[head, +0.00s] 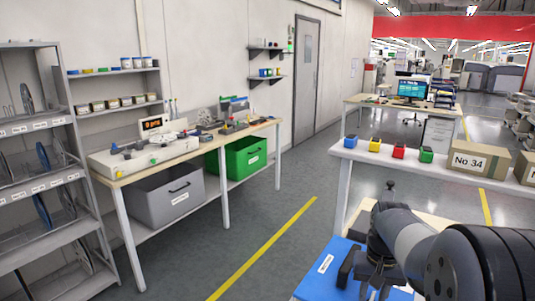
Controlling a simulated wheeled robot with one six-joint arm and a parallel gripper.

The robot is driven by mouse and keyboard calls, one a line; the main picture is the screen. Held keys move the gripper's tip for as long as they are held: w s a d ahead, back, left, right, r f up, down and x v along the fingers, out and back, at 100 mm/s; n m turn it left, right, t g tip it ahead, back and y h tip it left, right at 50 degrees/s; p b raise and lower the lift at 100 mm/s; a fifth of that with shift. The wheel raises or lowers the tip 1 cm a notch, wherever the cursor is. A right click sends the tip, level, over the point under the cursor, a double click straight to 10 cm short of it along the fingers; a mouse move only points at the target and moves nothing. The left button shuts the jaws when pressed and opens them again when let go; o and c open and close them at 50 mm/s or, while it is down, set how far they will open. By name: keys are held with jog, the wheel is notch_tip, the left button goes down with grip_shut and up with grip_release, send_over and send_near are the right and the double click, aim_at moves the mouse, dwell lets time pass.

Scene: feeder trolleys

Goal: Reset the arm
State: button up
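My arm reaches in from the lower right of the head view. My gripper (364,277) is at its end, low over a blue surface (322,268) with a white label. The dark fingers point down and look spread, but the arm and the picture's lower edge hide part of them. I cannot tell the gap between the fingertips or whether anything is between them.
A white shelf (440,172) behind my arm holds small blue, yellow, red and green bins and a "No 34" box (476,159). A workbench (113,176) with grey and green crates stands left. Grey floor with a yellow line (262,250) lies clear between.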

jog(key=n+b, duration=0.1)
jog(key=n, duration=0.3)
jog(key=shift+f, duration=0.1)
jog(key=shift+n+b, duration=0.75)
jog(key=shift+n, duration=0.45)
